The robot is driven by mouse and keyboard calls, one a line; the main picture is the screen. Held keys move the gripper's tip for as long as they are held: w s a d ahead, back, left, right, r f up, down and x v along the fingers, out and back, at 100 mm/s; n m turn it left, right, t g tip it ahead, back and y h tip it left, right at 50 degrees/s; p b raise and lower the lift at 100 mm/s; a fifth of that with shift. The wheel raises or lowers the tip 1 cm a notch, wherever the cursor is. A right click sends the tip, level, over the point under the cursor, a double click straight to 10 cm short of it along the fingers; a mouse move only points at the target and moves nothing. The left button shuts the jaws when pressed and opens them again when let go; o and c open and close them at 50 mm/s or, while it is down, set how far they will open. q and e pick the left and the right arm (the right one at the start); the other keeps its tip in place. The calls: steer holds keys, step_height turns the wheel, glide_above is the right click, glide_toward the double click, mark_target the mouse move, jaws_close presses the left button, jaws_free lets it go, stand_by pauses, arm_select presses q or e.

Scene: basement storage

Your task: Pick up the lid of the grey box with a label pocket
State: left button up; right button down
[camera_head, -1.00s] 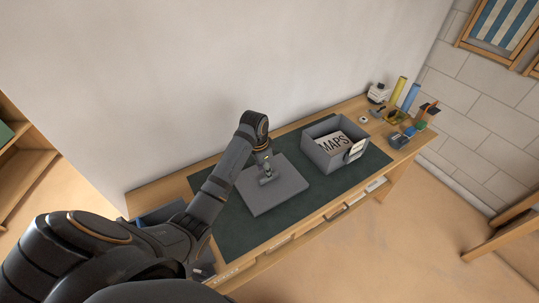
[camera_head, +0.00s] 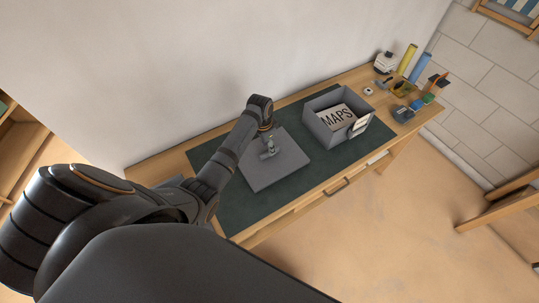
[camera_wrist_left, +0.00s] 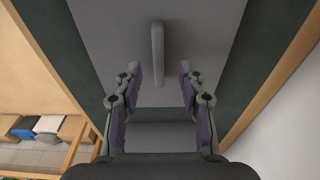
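The grey lid (camera_head: 288,168) lies flat on the dark green mat, beside the open grey box (camera_head: 324,136). The box has a label pocket (camera_head: 360,126) on its front and a card reading MAPS inside. My left gripper (camera_head: 268,150) is over the middle of the lid. In the left wrist view the lid (camera_wrist_left: 205,45) fills the upper middle, and its bar handle (camera_wrist_left: 158,50) lies between the lines of the two spread fingers (camera_wrist_left: 160,82). A gap shows on both sides of the handle. My right gripper is not in view.
The mat (camera_head: 240,212) covers much of the wooden table (camera_head: 150,170), which stands against a wall. A yellow roll (camera_head: 407,60), a blue roll (camera_head: 421,68) and small items crowd its right end. My own arm hides the table's near left part.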

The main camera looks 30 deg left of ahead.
arm_select(q)
step_height(320, 180, down, 3)
steer(key=shift+w+d, duration=0.15)
steer(key=c, duration=0.7)
jaws_close()
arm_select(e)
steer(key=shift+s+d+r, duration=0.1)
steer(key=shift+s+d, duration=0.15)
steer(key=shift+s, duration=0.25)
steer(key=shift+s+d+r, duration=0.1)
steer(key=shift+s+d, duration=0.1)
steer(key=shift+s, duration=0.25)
arm_select(q)
steer(key=shift+r, duration=0.1)
